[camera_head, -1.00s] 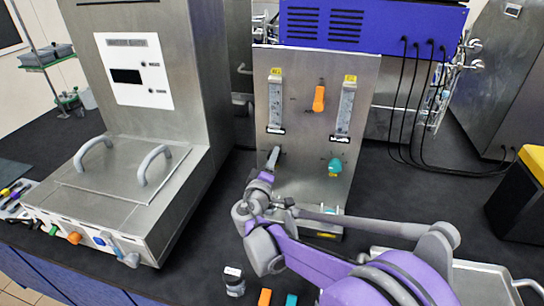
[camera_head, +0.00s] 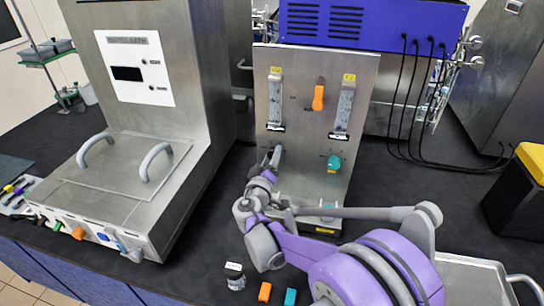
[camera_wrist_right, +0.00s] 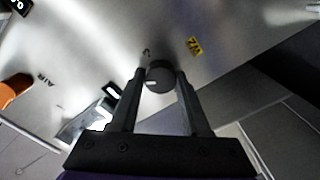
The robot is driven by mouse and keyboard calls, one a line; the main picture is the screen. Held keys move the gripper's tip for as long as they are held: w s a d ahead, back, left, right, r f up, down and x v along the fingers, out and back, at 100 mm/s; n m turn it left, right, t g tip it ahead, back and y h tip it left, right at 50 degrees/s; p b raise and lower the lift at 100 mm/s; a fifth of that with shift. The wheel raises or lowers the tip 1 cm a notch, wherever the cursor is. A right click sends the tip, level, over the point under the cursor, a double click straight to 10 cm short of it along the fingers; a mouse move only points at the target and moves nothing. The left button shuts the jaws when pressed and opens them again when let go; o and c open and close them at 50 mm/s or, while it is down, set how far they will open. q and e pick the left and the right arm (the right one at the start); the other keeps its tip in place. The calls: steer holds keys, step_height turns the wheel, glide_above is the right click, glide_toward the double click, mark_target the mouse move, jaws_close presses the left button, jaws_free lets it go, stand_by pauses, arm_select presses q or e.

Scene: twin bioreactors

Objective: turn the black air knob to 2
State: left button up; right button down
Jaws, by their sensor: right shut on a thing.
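The black air knob (camera_wrist_right: 159,77) shows in the right wrist view as a dark round knob with a pale mark on its face, on a metal panel. My right gripper (camera_wrist_right: 161,85) has a finger on each side of it and is shut on it. In the head view the right gripper (camera_head: 273,158) is at the lower left of the upright panel (camera_head: 300,150) and hides the knob. A small character is printed beside the knob, but I cannot read it as a number. My left gripper is not in view.
An orange knob (camera_head: 318,97) and a teal knob (camera_head: 334,163) sit on the same panel, with two flow tubes (camera_head: 275,99) (camera_head: 344,107). A steel bath unit (camera_head: 125,185) stands at the left. A small jar (camera_head: 235,277) and coloured blocks (camera_head: 265,291) lie in front.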

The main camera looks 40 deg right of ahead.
steer(key=shift+c, duration=1.9)
jaws_free()
steer(key=v, duration=1.1)
steer(key=shift+b, duration=0.3)
